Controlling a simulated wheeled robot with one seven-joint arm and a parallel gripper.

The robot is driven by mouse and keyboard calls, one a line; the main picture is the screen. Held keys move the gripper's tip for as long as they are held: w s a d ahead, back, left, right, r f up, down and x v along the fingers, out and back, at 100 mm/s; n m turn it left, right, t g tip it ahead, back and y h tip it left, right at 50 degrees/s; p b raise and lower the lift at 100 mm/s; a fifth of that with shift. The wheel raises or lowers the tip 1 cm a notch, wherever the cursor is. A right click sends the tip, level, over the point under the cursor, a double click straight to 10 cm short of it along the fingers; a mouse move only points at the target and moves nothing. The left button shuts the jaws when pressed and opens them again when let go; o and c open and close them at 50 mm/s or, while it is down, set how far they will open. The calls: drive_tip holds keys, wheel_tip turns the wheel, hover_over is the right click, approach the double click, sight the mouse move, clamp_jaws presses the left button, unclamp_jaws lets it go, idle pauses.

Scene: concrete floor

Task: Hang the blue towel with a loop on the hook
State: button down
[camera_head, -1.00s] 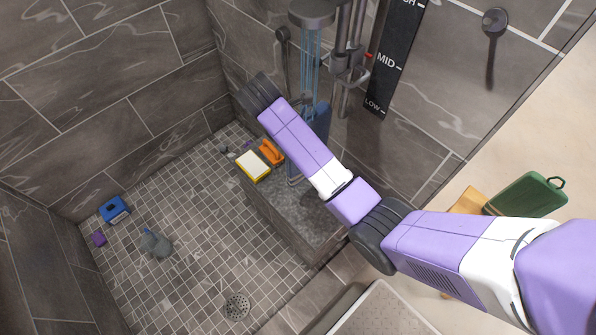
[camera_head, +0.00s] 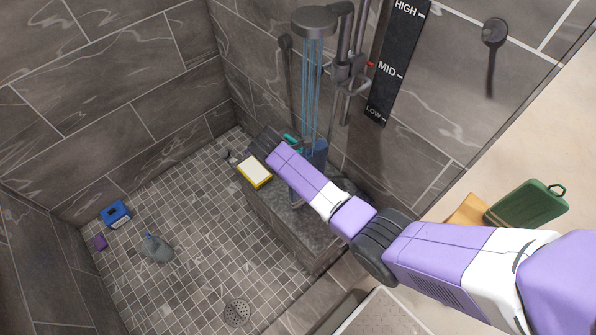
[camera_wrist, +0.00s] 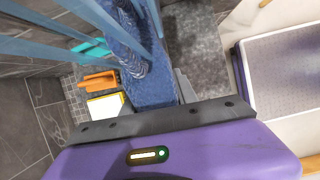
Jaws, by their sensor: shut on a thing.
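The blue towel (camera_wrist: 148,75) hangs in front of my gripper (camera_wrist: 165,118) in the wrist view, and my gripper is shut on it. The fingertips and the loop cannot be made out. In the head view only a patch of the towel (camera_head: 317,153) shows behind my arm, under the shower head; my gripper is hidden there. A dark round knob, which looks like the hook (camera_head: 495,32), sticks out from the tiled wall at the upper right, well apart from the towel.
Blue water streams (camera_head: 311,85) fall from the shower head (camera_head: 315,20) beside my arm. A stone bench (camera_head: 290,225) holds a yellow-white sponge (camera_head: 254,172); an orange item (camera_wrist: 98,81) lies near it. A spray bottle (camera_head: 157,248) and blue box (camera_head: 116,213) are on the floor. A green board (camera_head: 527,205) is at right.

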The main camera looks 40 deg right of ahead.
drive_tip(key=shift+f, duration=0.15)
drive_tip(key=c, duration=0.9)
unclamp_jaws()
drive_tip(key=shift+c, duration=0.2)
drive_tip(key=shift+f+b, duration=0.15)
drive_tip(key=shift+b, duration=0.25)
drive_tip(key=v, duration=0.4)
drive_tip(key=d+v, duration=0.1)
drive_tip(key=v, duration=0.2)
drive_tip(key=shift+r, duration=0.3)
drive_tip(key=shift+a+r, duration=0.15)
drive_tip(key=shift+r, duration=0.3)
